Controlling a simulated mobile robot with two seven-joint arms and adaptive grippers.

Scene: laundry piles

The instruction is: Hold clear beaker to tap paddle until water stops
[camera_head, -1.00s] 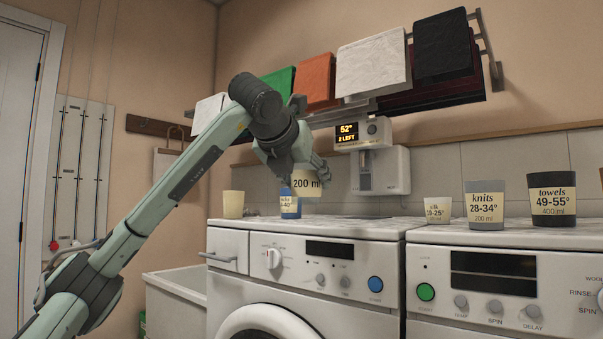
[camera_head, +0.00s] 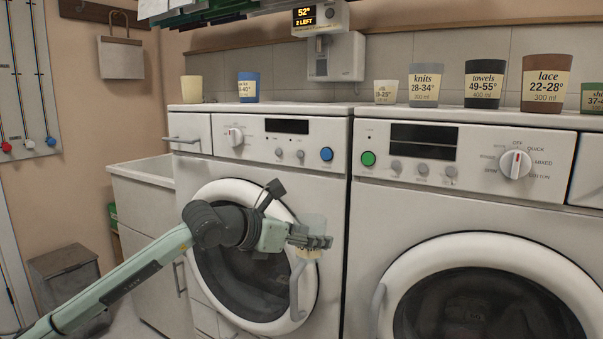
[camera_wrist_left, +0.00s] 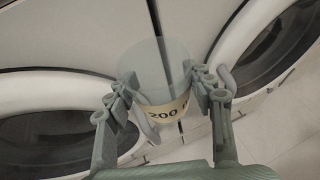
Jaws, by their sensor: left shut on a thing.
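My left gripper (camera_head: 312,243) is shut on the clear beaker (camera_head: 313,223), in front of the left washing machine's round door. In the left wrist view the beaker (camera_wrist_left: 158,68) stands between the fingers (camera_wrist_left: 164,88), with a cream label reading "200" and part of more text. No water can be made out in it. The white tap dispenser (camera_head: 332,58) is on the wall above and behind the machines, well above the beaker. Its display reads "52°" and "2 LEFT". The paddle is too small to make out clearly. My right gripper is not in view.
Two washing machines stand side by side; the left one (camera_head: 255,168) has its door behind my gripper. Several labelled cups, including towels (camera_head: 485,84) and lace (camera_head: 545,83), line the top at right. A blue cup (camera_head: 248,86) and a cream cup (camera_head: 192,89) stand at left.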

